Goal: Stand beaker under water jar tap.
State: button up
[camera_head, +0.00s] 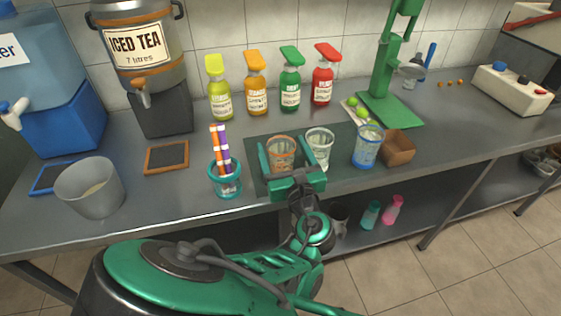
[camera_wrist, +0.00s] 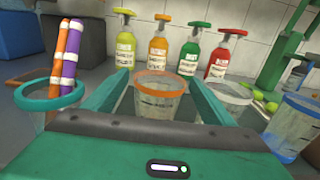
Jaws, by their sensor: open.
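The blue water jar (camera_head: 55,100) stands at the far left of the counter in the head view. Its tap (camera_head: 14,112) is on the front left. An orange-rimmed clear beaker with dark marks (camera_head: 281,155) stands upright on the counter; it also shows in the wrist view (camera_wrist: 160,98). My gripper (camera_head: 286,160) is open around this beaker, one finger on each side, with visible gaps in the wrist view (camera_wrist: 158,84). A white-rimmed clear cup (camera_head: 320,147) stands just right of my right finger. A blue-rimmed marked cup (camera_head: 368,147) stands farther right.
A teal holder with striped sticks (camera_head: 225,184) stands close left of my gripper. A grey bin (camera_head: 90,188) stands at the front left. The iced tea dispenser (camera_head: 138,48), several syrup bottles (camera_head: 290,90) and a green press (camera_head: 385,80) line the back. A small slate (camera_head: 167,157) lies left.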

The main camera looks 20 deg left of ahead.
aim_at(278, 137)
jog(key=x, duration=0.5)
jog(key=shift+r, duration=0.25)
jog(key=c, duration=1.5)
jog(key=shift+c, duration=0.3)
jog(key=shift+r, duration=0.1)
